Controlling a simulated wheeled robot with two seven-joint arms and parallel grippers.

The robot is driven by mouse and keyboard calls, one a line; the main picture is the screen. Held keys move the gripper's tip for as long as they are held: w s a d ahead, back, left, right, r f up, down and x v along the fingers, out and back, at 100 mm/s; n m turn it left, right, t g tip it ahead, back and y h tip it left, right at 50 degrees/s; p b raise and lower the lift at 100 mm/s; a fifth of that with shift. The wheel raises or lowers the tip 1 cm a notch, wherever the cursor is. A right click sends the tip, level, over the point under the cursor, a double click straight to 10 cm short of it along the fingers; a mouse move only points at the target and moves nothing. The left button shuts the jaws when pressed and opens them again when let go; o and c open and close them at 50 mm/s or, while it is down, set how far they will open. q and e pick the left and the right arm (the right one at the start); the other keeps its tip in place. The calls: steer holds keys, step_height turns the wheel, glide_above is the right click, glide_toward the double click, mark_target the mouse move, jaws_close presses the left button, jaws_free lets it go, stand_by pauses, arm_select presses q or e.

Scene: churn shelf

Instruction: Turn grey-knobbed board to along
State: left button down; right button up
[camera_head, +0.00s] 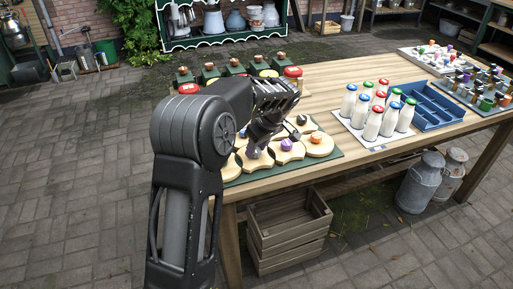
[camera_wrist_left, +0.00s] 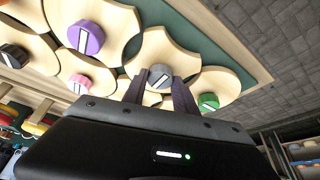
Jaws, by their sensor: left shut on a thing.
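The grey-knobbed board (camera_wrist_left: 165,48) is pale wood with curved, scalloped edges and lies on a green mat (camera_wrist_left: 205,28). In the left wrist view its grey knob (camera_wrist_left: 160,72) has a white stripe that runs slantwise. My left gripper (camera_wrist_left: 158,92) is shut on this knob, one finger on each side. In the head view my left gripper (camera_head: 256,143) reaches down over the boards at the mat's left part, and my arm hides part of them. My right gripper is in neither view.
Neighbouring boards carry a purple knob (camera_wrist_left: 87,37), a pink knob (camera_wrist_left: 79,83), a green knob (camera_wrist_left: 208,101) and a black knob (camera_wrist_left: 14,56). Milk bottles (camera_head: 374,127) and a blue crate (camera_head: 428,112) stand to the right on the table. Bare tabletop (camera_head: 335,82) lies behind them.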

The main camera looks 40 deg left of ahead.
arm_select(q)
steer(key=shift+f+m+t+b, duration=0.1)
steer(key=shift+m+t+b, duration=0.4)
steer(key=shift+m+b, duration=0.65)
steer(key=m, duration=0.2)
steer(key=m+t+b, duration=0.1)
steer(key=shift+s+a+m+h, duration=0.15)
steer(key=shift+m+h, duration=0.2)
steer(key=shift+h, duration=0.05)
steer(key=m+t+h, duration=0.1)
steer(key=m, duration=0.1)
steer(key=shift+m+b, duration=0.3)
steer(key=m+h, duration=0.1)
steer(key=m, duration=0.2)
steer(key=shift+s+a+m, duration=0.1)
steer(key=shift+a+m, duration=0.05)
steer(key=shift+m, duration=0.15)
steer(key=m+h, duration=0.2)
steer(key=m, duration=0.3)
steer(key=shift+a, duration=0.1)
steer(key=shift+m, duration=0.3)
steer(key=c, duration=1)
jaws_free()
